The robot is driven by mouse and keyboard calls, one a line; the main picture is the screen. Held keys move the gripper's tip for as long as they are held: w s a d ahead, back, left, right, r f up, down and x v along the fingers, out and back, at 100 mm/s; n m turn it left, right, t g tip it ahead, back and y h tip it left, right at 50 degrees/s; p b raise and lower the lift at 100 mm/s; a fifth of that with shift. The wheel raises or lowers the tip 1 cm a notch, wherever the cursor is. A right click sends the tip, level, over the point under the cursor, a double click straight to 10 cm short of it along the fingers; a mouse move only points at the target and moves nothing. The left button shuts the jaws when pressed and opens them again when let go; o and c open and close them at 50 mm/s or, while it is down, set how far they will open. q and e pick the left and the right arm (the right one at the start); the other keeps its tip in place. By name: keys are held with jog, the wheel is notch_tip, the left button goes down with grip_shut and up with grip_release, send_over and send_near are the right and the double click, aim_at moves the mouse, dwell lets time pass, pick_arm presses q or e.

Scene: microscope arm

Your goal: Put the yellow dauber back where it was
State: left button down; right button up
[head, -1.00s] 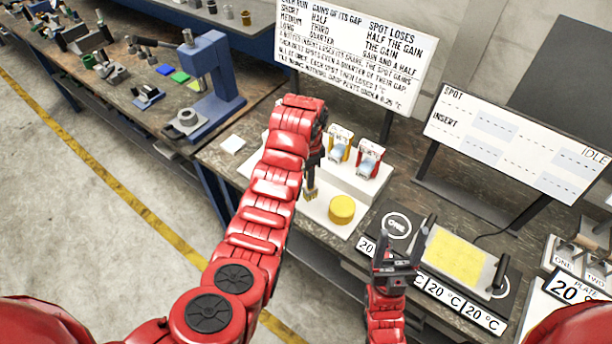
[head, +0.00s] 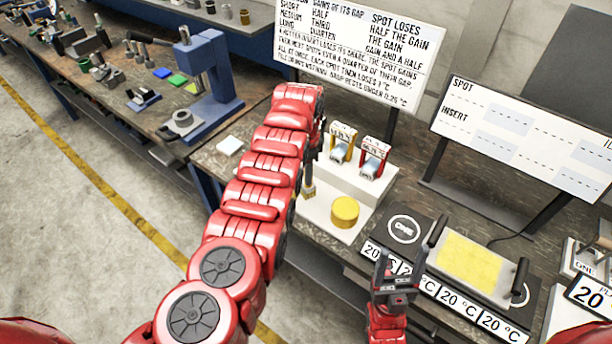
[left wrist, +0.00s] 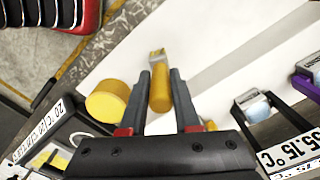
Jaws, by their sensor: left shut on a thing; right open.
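The yellow dauber (left wrist: 160,88) has a yellow handle and a pale metal-like end. My left gripper (left wrist: 160,95) is shut on it, with one finger on either side of the handle. In the head view my left gripper (head: 309,172) hangs over the white tray (head: 325,231), and the dauber's end (head: 308,192) shows below it. I cannot tell if it touches the tray. The round yellow pot (head: 345,212) stands on the tray just to the right, apart from the dauber.
A white step behind the tray bears a yellow-framed piece (head: 342,143) and a red-framed piece (head: 374,158). A yellow slab (head: 470,257) with dark handles lies at right by 20 °C labels. Sign boards stand behind. A blue press (head: 212,80) is on the left bench.

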pick_arm(q)
jog(key=c, duration=0.6)
grip_release()
jog(key=shift+c, duration=0.2)
jog(key=shift+r, duration=0.3)
notch_tip(320, 180, up, 10)
jog(key=b, duration=0.4)
jog(key=shift+a, duration=0.1)
jog(key=shift+r+b, duration=0.35)
jog(key=shift+r, duration=0.45)
jog(key=shift+s, duration=0.1)
